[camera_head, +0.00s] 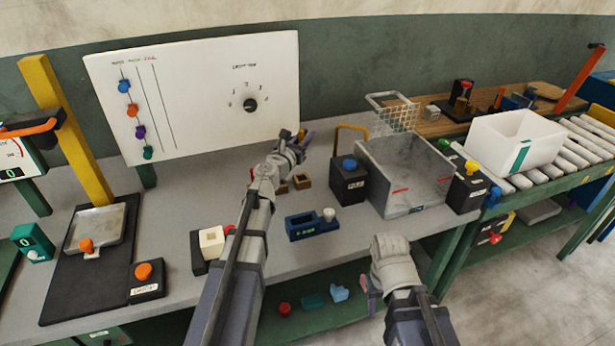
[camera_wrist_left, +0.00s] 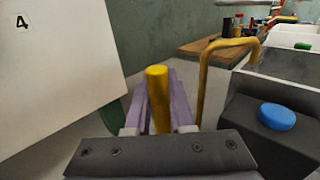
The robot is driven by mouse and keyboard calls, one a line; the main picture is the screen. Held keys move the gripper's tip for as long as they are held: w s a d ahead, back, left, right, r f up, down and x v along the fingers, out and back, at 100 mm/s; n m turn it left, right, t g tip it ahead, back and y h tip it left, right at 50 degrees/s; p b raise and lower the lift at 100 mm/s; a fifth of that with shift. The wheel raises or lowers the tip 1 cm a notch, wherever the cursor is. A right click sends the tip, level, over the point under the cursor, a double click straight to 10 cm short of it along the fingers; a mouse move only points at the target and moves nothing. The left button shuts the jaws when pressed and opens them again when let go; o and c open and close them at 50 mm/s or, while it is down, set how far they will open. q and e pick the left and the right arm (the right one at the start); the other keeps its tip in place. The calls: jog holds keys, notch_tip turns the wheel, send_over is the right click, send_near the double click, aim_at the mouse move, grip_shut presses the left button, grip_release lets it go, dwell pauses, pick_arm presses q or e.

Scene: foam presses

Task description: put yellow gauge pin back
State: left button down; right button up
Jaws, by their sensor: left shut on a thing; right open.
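The yellow gauge pin (camera_wrist_left: 157,98) stands upright between the purple fingers of my left gripper (camera_wrist_left: 160,108) in the left wrist view. In the head view my left gripper (camera_head: 304,138) is above the back of the bench, in front of the white board's lower right corner, and the pin is mostly hidden there. Small brown blocks (camera_head: 302,181) sit on the bench below my left wrist; I cannot tell whether they have holes for the pin. My right gripper (camera_head: 370,292) is in front of the bench edge, open, with its fingers partly hidden by my wrist.
A black box with a blue button (camera_head: 349,165) and a yellow bent handle (camera_wrist_left: 203,78) stand close right of my left gripper. A grey bin (camera_head: 400,180), a blue holder (camera_head: 304,227) and a white board (camera_head: 200,95) surround it.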

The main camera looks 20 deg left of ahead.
pick_arm(q)
jog(key=shift+f+b, duration=4.9)
jog(key=shift+f, duration=0.2)
jog(key=shift+r, duration=0.15)
jog(key=c, duration=0.8)
grip_release()
jog(key=shift+s, duration=0.15)
jog(key=s, duration=0.2)
jog(key=s+a, duration=0.1)
jog(key=s, duration=0.4)
jog(key=shift+s+a, duration=0.1)
jog(key=shift+a, duration=0.15)
